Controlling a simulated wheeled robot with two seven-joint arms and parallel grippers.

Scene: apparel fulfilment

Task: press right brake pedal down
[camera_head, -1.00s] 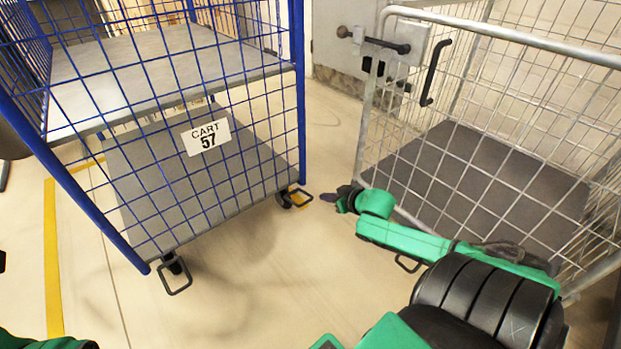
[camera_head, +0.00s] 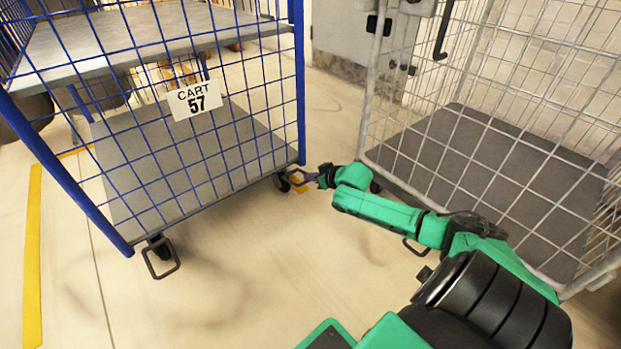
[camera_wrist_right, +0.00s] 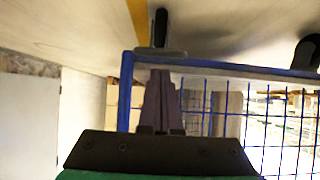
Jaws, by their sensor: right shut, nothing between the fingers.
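The blue wire cart (camera_head: 303,80), with a "CART 57" sign (camera_head: 194,99), stands at the left. Its right brake pedal (camera_head: 294,181) is a dark loop at the right front caster (camera_head: 281,181). Its left brake pedal (camera_head: 161,262) is a dark square loop at the left front caster. My right gripper (camera_head: 311,178) is shut and empty, its tip at the right pedal and partly covering it. I cannot tell whether they touch. The shut fingers (camera_wrist_right: 160,100) also show in the wrist view, beside the cart's blue frame (camera_wrist_right: 125,92). My left gripper is out of view.
A grey wire cage cart (camera_head: 362,110) stands at the right, close behind my right forearm. The floor between and in front of the carts is clear. A yellow floor line (camera_head: 33,260) runs at the left.

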